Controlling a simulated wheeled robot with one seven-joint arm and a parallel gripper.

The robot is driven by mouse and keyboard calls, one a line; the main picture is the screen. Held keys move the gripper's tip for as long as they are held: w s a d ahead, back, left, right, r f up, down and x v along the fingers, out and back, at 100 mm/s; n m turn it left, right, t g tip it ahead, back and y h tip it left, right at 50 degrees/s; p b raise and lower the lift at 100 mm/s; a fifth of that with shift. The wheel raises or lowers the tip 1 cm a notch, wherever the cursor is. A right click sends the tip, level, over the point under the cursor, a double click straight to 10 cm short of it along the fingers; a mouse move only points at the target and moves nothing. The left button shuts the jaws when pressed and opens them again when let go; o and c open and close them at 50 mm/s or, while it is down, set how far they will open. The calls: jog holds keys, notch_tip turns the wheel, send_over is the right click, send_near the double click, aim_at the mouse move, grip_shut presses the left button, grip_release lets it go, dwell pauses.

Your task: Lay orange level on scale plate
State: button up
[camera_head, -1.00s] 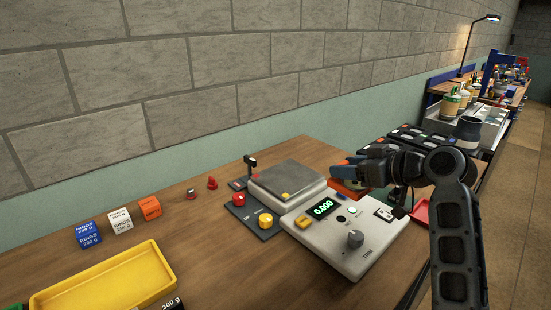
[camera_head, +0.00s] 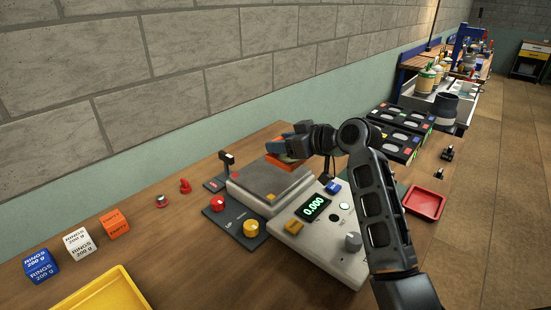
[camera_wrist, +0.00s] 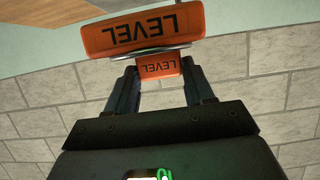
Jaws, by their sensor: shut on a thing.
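The orange level (camera_head: 276,161) is held by my gripper (camera_head: 296,147) over the far edge of the grey scale plate (camera_head: 268,183). In the wrist view the level (camera_wrist: 143,29) shows two orange faces marked LEVEL, upside down, with the smaller one between the fingers of my gripper (camera_wrist: 160,75). My gripper is shut on it. The scale display (camera_head: 313,208) reads 0.000. My gripper and arm hide part of the level, and I cannot tell how wide the gap above the plate is.
Red and yellow knobs (camera_head: 250,228) stand left of the scale. White, blue and orange cubes (camera_head: 79,242) and a yellow tray (camera_head: 100,291) lie further left. A red tray (camera_head: 424,203) and black cases (camera_head: 402,130) are on the right. A small post (camera_head: 226,160) stands behind the plate.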

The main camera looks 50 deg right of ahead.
aim_at(276, 159)
jog(key=shift+w+a+f, duration=0.35)
jog(key=shift+w+f, duration=0.15)
jog(key=shift+w, duration=0.3)
jog(key=shift+w+f, duration=0.1)
jog(key=shift+f, duration=0.1)
jog(key=shift+f+b, duration=1.35)
jog(key=shift+f, duration=0.5)
jog(key=shift+f, duration=0.1)
jog(key=o, duration=1.1)
jog(key=shift+c, duration=0.2)
